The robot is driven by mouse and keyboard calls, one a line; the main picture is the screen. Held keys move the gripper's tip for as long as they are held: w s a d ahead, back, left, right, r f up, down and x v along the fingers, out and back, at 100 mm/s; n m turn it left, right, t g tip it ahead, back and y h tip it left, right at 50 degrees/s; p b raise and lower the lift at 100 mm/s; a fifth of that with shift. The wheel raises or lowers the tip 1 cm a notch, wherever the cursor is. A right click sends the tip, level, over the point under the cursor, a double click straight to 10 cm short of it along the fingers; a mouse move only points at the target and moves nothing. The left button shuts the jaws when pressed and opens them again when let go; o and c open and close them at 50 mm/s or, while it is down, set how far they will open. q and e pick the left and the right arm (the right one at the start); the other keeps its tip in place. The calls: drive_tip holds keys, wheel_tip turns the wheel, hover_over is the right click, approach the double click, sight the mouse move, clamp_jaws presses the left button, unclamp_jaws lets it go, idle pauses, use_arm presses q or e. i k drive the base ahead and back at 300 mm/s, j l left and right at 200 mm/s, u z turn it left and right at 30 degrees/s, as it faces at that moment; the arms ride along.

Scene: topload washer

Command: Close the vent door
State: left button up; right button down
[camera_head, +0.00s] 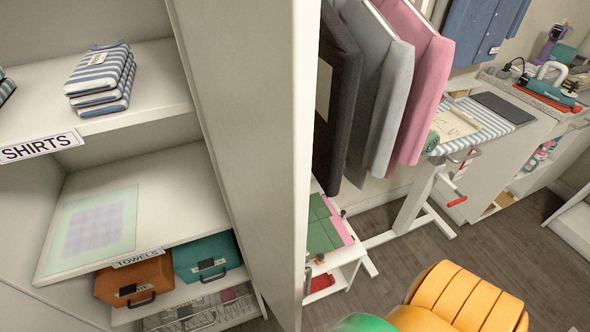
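I cannot make out a vent door or a washer in the head view. Neither of my grippers is in view, so I cannot see where they are relative to the vent door.
A white shelf unit (245,130) fills the left, holding folded striped shirts (100,82). Orange (135,285) and teal (207,260) boxes sit below. Clothes (390,90) hang beside a striped ironing board (480,125). Wooden floor (400,265) is open at lower right, partly covered by unclear yellow and green shapes.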

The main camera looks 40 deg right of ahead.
sight(253, 64)
drive_tip(key=l+u, duration=0.15)
drive_tip(key=l, duration=0.25)
drive_tip(key=k+l+u, duration=0.15)
drive_tip(key=l, duration=0.25)
drive_tip(key=k+l+u, duration=0.15)
drive_tip(key=l, duration=0.3)
drive_tip(key=k+l+z, duration=0.15)
drive_tip(key=k+z, duration=0.2)
drive_tip(key=k, duration=0.25)
drive_tip(key=i, duration=0.5)
